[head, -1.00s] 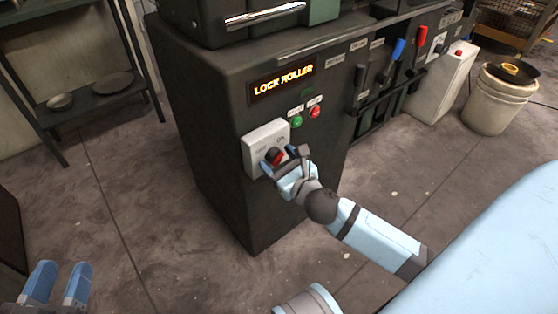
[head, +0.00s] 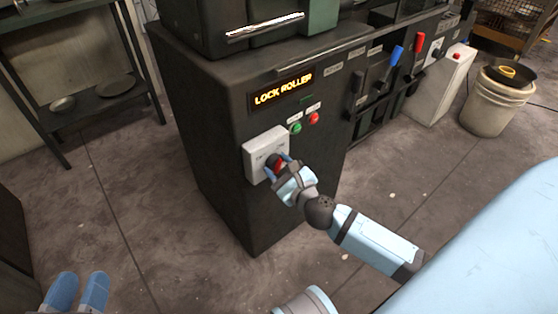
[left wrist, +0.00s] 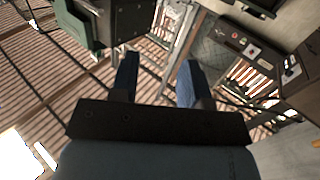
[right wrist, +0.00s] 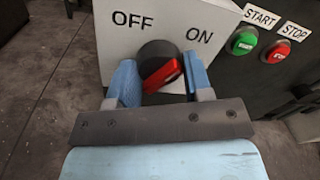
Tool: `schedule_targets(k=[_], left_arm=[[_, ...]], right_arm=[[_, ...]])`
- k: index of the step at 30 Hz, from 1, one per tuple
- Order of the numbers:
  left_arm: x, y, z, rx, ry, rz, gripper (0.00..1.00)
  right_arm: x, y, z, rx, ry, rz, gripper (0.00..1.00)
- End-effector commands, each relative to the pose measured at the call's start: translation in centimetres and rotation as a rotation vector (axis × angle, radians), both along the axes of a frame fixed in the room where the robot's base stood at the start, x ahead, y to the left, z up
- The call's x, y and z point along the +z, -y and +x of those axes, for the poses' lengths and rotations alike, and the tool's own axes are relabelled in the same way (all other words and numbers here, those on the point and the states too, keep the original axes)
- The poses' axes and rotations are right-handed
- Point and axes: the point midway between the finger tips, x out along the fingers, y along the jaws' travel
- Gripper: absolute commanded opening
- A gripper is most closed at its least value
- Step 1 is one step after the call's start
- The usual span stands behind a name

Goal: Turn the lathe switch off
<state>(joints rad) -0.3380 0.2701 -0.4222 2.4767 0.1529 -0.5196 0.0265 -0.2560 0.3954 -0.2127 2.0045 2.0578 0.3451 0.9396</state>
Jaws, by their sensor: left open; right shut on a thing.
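The lathe switch is a white box (head: 255,147) on the front of the dark lathe cabinet, with a round black knob carrying a red bar (right wrist: 162,76). In the right wrist view OFF is printed at the box's upper left and ON at its upper right. The red bar lies slanted, its right end higher. My right gripper (head: 278,161) is shut on the knob, with one blue finger on each side of it. My left gripper (head: 81,279) is open and empty, low at the left of the head view, away from the switch.
A green START button (right wrist: 243,42) and a red STOP button (right wrist: 275,52) sit right of the switch. Levers with blue (head: 397,53) and red (head: 420,38) handles stand farther right. A bucket (head: 492,108) is at the right, and a dark shelf (head: 62,40) at the left. Open floor lies between.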

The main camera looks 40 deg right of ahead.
Motion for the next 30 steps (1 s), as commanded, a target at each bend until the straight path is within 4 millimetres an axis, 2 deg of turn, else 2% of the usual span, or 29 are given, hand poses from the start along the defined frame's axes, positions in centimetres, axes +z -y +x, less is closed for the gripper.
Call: schedule_targets(k=[1, 8, 30], left_arm=[[0.5, 0.2, -0.3, 0.001, -0.029, -0.018, 0.43], [-0.3, 0.8, -1.4, 0.005, -0.156, -0.086, 0.43], [7.2, 0.2, -1.4, 0.061, 0.072, -0.200, 0.43]], right_arm=[[0.4, -0.1, -0.1, 0.002, -0.001, -0.040, 0.22], [0.2, -0.1, -0.1, 0.003, 0.017, -0.258, 0.22], [0.1, 0.0, 0.0, 0.006, 0.073, -0.957, 0.22]])
